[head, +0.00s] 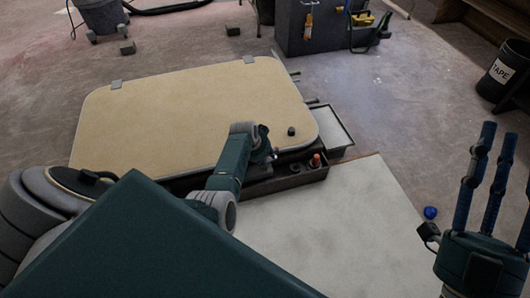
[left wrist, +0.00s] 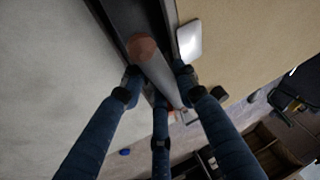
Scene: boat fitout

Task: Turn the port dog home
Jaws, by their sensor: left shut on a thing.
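The beige hatch panel (head: 200,105) lies flat with rounded corners; it fills the upper right of the left wrist view (left wrist: 265,50). My left gripper (head: 266,157) is at the panel's near edge, mostly hidden by its own wrist. In the left wrist view, my left gripper's blue fingers (left wrist: 158,90) close around a grey bar-like handle (left wrist: 158,70), which I take to be the port dog. A pale plate (left wrist: 190,41) lies on the panel edge beside it. My right gripper (head: 497,155) is open and empty at the right, fingers extended.
A dark trough (head: 285,183) with an orange-topped item (head: 315,160) runs along the near edge. A black knob (head: 291,131) is on the panel. A shallow tray (head: 328,128) is beside it. A pale board (head: 330,235) lies in front. A blue object (head: 430,212) is at right.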

